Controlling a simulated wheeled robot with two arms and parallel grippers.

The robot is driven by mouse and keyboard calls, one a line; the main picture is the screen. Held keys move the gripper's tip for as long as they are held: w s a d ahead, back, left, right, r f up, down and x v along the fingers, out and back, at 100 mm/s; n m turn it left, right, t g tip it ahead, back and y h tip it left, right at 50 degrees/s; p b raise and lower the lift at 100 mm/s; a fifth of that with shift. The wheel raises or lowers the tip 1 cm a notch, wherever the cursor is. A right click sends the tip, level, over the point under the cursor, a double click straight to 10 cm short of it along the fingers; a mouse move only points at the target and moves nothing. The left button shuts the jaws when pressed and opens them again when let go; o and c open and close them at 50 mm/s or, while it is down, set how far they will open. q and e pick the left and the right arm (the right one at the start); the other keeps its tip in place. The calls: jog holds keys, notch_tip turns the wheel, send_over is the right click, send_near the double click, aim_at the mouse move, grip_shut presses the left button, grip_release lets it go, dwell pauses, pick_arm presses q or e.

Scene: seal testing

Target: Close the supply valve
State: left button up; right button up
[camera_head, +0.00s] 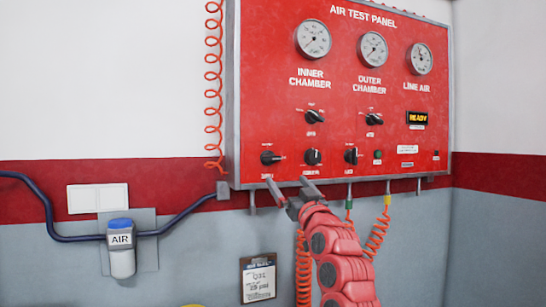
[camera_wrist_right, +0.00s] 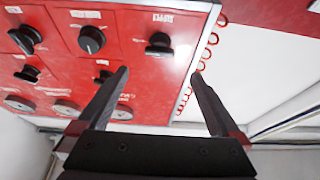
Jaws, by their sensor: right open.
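The supply valve is a black knob (camera_head: 270,158) at the lower left corner of the red air test panel (camera_head: 340,85); its small label below is partly blurred. In the wrist view the panel appears upside down, and the knob (camera_wrist_right: 158,45) sits near the panel's grey edge. My right gripper (camera_head: 290,185) is open and empty, just below and to the right of the knob in the head view. In the wrist view the knob lies between the lines of the open fingers (camera_wrist_right: 160,75), beyond their tips and apparently not touched. My left gripper is out of view.
A round regulator knob (camera_head: 312,157) and another black knob (camera_head: 351,156) sit to the right in the same row. A red coiled hose (camera_head: 213,90) hangs by the panel's left edge. Hoses hang below the panel. A blue-capped air unit (camera_head: 121,248) is at lower left.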

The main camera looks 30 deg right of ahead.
aim_at(272, 161)
jog(key=p+x, duration=0.1)
jog(key=x, duration=0.2)
jog(key=p+x, duration=0.2)
jog(key=x, duration=0.1)
jog(key=p+x, duration=0.2)
jog(key=x, duration=0.2)
jog(key=shift+r, duration=0.3)
jog(key=shift+w+d+r+p, duration=0.2)
jog(key=shift+w+p, duration=0.35)
jog(key=shift+w, duration=0.05)
jog(key=c, duration=1.3)
jog(key=shift+f, duration=0.15)
